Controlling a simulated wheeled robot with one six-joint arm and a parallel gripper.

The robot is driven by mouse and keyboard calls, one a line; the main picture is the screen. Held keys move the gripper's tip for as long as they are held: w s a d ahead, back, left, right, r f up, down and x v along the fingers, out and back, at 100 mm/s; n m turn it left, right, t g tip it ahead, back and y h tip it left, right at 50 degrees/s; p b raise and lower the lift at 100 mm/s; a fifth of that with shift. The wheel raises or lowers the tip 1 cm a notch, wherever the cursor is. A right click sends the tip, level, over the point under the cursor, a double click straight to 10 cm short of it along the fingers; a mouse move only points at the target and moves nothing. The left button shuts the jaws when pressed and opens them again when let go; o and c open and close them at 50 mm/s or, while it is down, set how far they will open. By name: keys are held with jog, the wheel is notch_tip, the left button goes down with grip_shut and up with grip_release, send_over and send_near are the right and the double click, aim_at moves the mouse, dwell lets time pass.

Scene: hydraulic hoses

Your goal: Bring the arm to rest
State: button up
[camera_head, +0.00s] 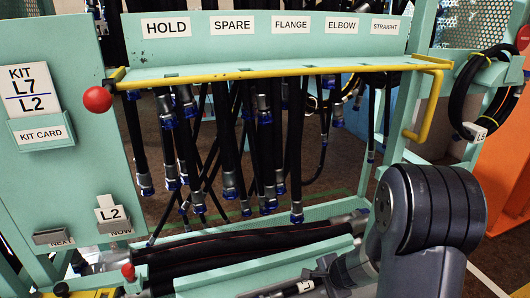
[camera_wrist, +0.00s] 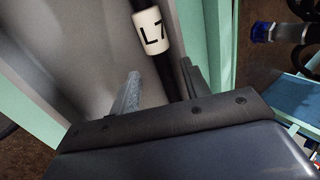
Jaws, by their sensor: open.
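My gripper (camera_wrist: 160,80) is open in the wrist view, with its two grey fingers apart. A black hose (camera_wrist: 168,75) with a white L7 tag (camera_wrist: 151,31) runs lengthwise in line with the gap between the fingers. I see no finger closed on it; its depth relative to the fingertips is hard to tell. In the head view my arm (camera_head: 430,215) reaches down at the lower right. A hose tag (camera_head: 305,287), only partly readable, shows at the bottom edge beside my arm's grey end.
A green rack (camera_head: 270,50) with a yellow rail (camera_head: 270,75) holds several hanging black hoses (camera_head: 228,140). Black hoses (camera_head: 240,242) lie in the tray below. A red ball knob (camera_head: 97,99) and a kit card (camera_head: 33,92) reading L7 over L2 are at left. A coiled hose (camera_head: 480,95) hangs at right.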

jog(key=shift+r, duration=0.45)
jog(key=shift+f, duration=0.15)
